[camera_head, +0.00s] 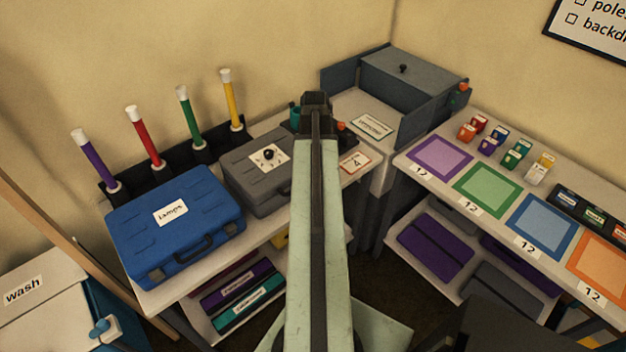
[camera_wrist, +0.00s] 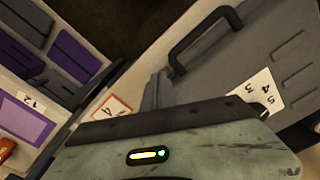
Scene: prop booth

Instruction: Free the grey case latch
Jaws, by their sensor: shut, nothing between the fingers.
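The grey case (camera_head: 240,178) stands closed on the left bench, with a white numbered card (camera_head: 279,161) and a black knob (camera_head: 268,154) on its lid. In the wrist view the grey case (camera_wrist: 285,45) fills the upper right, with its dark handle (camera_wrist: 203,32) and part of the numbered card (camera_wrist: 260,89). I cannot make out a separate latch. My gripper (camera_wrist: 158,82) is shut and empty, seen beside the case near its handle side. In the head view my arm hides the fingers and the case's right end.
A blue case (camera_head: 180,225) labelled Lamps stands left of the grey one. Coloured tubes (camera_head: 190,115) stand upright behind them. A card marked 4 (camera_head: 355,162) lies right of my arm. A grey lidded box (camera_head: 415,75) is at the back corner. Coloured mats (camera_head: 487,190) cover the right bench.

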